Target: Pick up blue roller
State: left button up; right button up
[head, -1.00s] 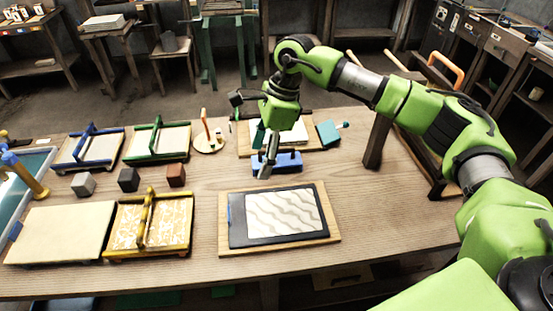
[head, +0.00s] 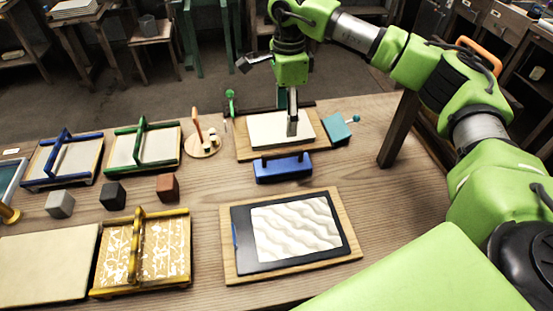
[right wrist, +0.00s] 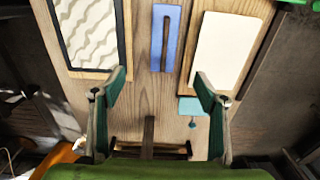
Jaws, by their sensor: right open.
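The blue roller (head: 283,168) appears as a long blue body with a dark bar handle, lying in the middle of the table. It also shows near the top of the right wrist view (right wrist: 154,40). My right gripper (head: 292,128) is in front of the white slab in the head view, pointing down, beyond the blue roller. In the right wrist view its two fingers (right wrist: 160,90) stand wide apart with nothing between them, and the roller is ahead of them, apart. My left gripper is not in view.
A board with a white slab (head: 258,128) lies behind the roller, and a board with a wavy panel (head: 295,228) lies in front. A teal block (head: 337,130) is to the right. Small cubes and framed moulds (head: 143,148) fill the left. Bare table lies right of the wavy panel.

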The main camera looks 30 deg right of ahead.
jog(key=b, duration=0.6)
send_over(282, 164)
jog(key=f, duration=0.6)
jog(key=shift+s+d, duration=0.15)
jog(key=shift+s, duration=0.1)
jog(key=shift+f, duration=0.55)
notch_tip(282, 164, down, 8)
jog(key=shift+f+p, duration=0.1)
jog(key=shift+p, duration=0.35)
jog(key=f, duration=0.1)
jog(key=f+p, duration=0.1)
jog(key=f, duration=0.2)
jog(key=shift+w, duration=0.25)
jog(key=shift+f, duration=0.6)
jog(key=shift+r, duration=0.1)
jog(key=c, duration=1.1)
